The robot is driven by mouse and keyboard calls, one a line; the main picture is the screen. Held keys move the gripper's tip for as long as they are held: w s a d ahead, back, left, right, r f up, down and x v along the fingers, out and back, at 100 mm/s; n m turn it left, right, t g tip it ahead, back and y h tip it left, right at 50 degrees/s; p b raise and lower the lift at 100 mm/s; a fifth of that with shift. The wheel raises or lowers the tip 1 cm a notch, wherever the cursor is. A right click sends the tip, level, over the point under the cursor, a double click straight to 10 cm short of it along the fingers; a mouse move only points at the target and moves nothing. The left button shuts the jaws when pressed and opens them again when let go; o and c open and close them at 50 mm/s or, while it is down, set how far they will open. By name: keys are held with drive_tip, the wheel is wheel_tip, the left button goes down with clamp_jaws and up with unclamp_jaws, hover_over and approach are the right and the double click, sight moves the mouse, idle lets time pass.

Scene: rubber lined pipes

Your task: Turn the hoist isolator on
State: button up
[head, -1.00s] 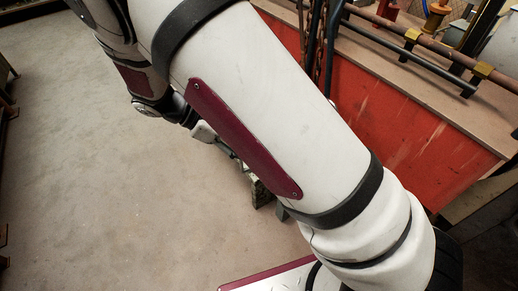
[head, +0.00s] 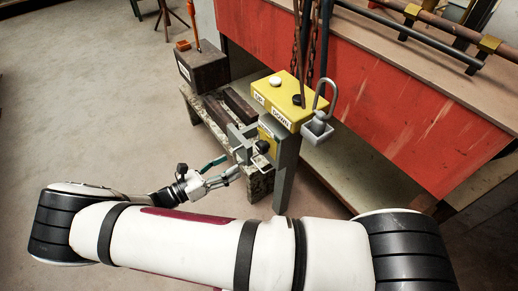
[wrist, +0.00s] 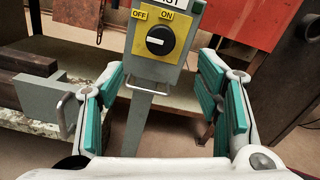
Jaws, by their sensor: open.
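The hoist isolator is a grey box on a grey post. In the wrist view its black rotary knob (wrist: 159,40) sits on a yellow plate (wrist: 184,27) marked OFF at upper left and ON at upper right. The knob's white line lies nearly level, just under the labels. In the head view the isolator (head: 267,136) is mostly hidden, with a bit of yellow plate showing. My gripper (wrist: 161,66) is open and empty, its teal-padded fingers on either side of the post, below and short of the knob. It also shows in the head view (head: 232,168), facing the post.
A bench (head: 222,128) with a dark box (head: 202,70) stands left. A red-sided workbench (head: 370,95) is behind. Floor at left is clear.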

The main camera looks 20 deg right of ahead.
sight(259, 149)
drive_tip(key=x, duration=1.2)
drive_tip(key=shift+d, duration=0.25)
drive_tip(key=c, duration=1.2)
